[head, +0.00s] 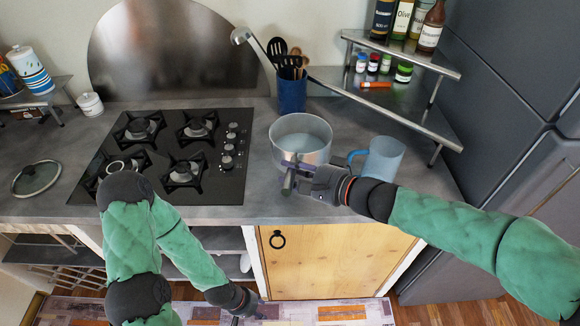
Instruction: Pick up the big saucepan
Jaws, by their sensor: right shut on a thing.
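The big saucepan (300,137) is a round metal pot on the grey counter, to the right of the hob. Its inside is empty as far as I can see. Its handle (289,183) points toward the front edge of the counter. My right gripper (294,178) comes in from the right and is shut on the handle. I cannot tell whether the pan's base touches the counter. My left gripper (262,309) hangs low in front of the cabinet, away from the pan. Its fingers are too small and dark to judge.
A blue mug (384,158) stands close to the pan's right. A blue utensil holder (292,95) is behind it, beside a metal corner shelf (400,113) with bottles and jars. The black gas hob (165,157) is at left, with a glass lid (37,178) beyond it.

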